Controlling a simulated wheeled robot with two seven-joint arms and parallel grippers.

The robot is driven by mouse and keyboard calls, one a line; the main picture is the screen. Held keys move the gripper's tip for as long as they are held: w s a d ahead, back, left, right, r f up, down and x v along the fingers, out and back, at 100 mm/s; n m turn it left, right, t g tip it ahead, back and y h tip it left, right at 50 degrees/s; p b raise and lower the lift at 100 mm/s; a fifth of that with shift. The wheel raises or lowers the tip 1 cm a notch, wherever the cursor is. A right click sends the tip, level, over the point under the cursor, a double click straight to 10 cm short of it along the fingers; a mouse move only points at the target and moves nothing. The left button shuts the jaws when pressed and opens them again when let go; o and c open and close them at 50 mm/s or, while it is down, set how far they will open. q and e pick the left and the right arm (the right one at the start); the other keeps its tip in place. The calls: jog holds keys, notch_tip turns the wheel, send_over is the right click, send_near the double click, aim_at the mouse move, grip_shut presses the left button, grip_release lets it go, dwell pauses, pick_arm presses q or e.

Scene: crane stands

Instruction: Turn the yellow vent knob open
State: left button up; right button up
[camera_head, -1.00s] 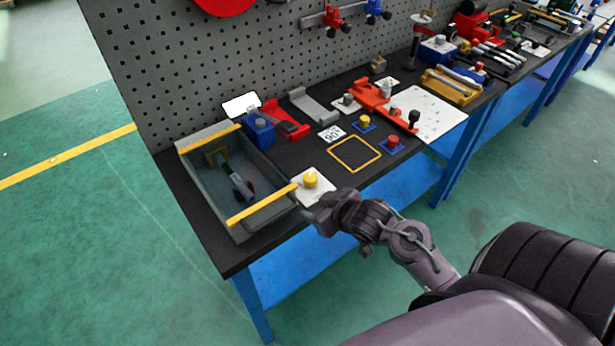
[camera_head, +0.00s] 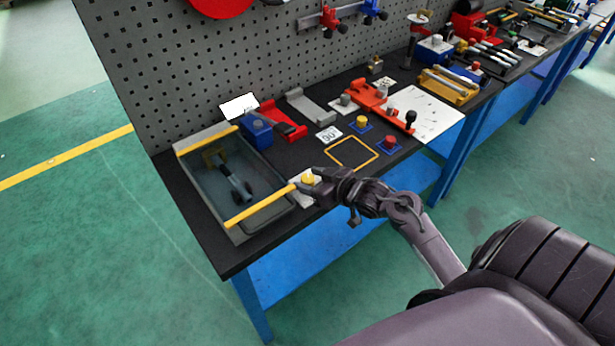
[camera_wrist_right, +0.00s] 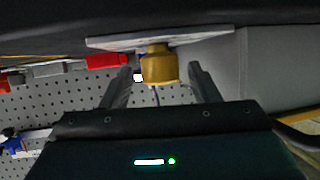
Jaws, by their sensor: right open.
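The yellow vent knob (camera_head: 308,179) stands on a white plate (camera_head: 304,201) near the bench's front edge, just right of the grey bin. My right gripper (camera_head: 310,185) is at the knob and partly covers it and the plate in the head view. In the right wrist view the yellow knob (camera_wrist_right: 159,65) shows between the tips of my open right gripper (camera_wrist_right: 160,75), with a gap to each finger. The white plate (camera_wrist_right: 160,39) lies behind the knob there. My left gripper is not in view.
A grey bin (camera_head: 180,187) with yellow-edged ends stands left of the knob. A yellow square outline (camera_head: 352,153), a yellow button (camera_head: 361,121) and a red button (camera_head: 389,141) lie to the right. A pegboard (camera_head: 200,70) rises behind.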

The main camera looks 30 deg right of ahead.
jog(key=shift+w+a+f, duration=0.15)
jog(key=shift+w+f, duration=0.1)
jog(key=shift+w, duration=0.3)
jog(key=c, duration=1)
jog(key=shift+o, duration=0.2)
